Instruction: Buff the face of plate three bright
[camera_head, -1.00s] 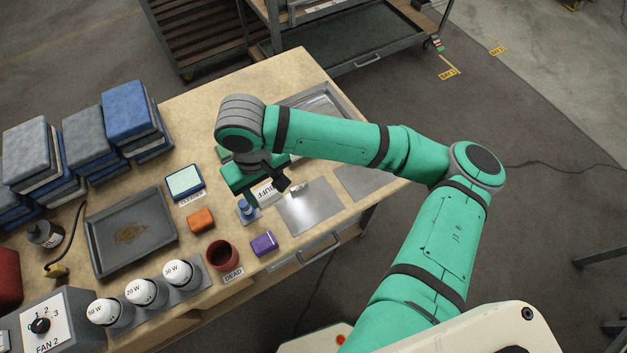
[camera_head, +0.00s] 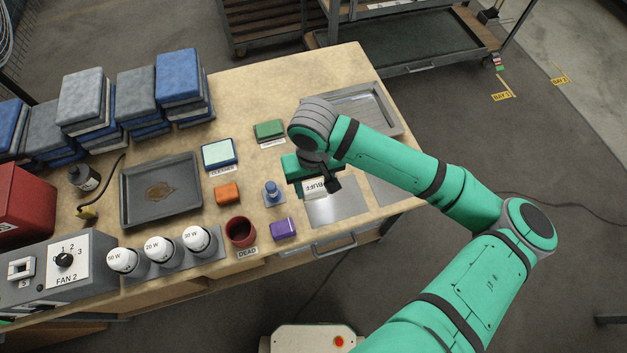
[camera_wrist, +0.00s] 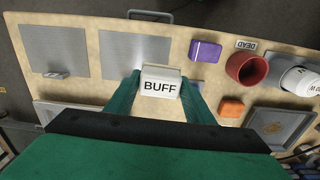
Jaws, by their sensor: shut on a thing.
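My gripper (camera_head: 318,184) is shut on a pale block marked BUFF (camera_wrist: 160,85). In the wrist view the block sits between my two green fingers, and its label faces the camera. Two flat grey metal plates lie side by side on the bench. One plate (camera_head: 337,207) is close to the block, which overlaps its edge in the wrist view (camera_wrist: 134,52). The other plate (camera_head: 388,190) is farther right in the head view, partly behind my arm, and has a small tag. I cannot read which is plate three, nor tell whether the block touches a plate.
A blue-topped object (camera_head: 272,193), a purple block (camera_head: 284,229), an orange block (camera_head: 228,193) and a red cup (camera_head: 240,233) stand left of the plates. A green pad (camera_head: 268,130) and a metal tray (camera_head: 392,124) lie behind. A stained dark tray (camera_head: 128,197) is farther left.

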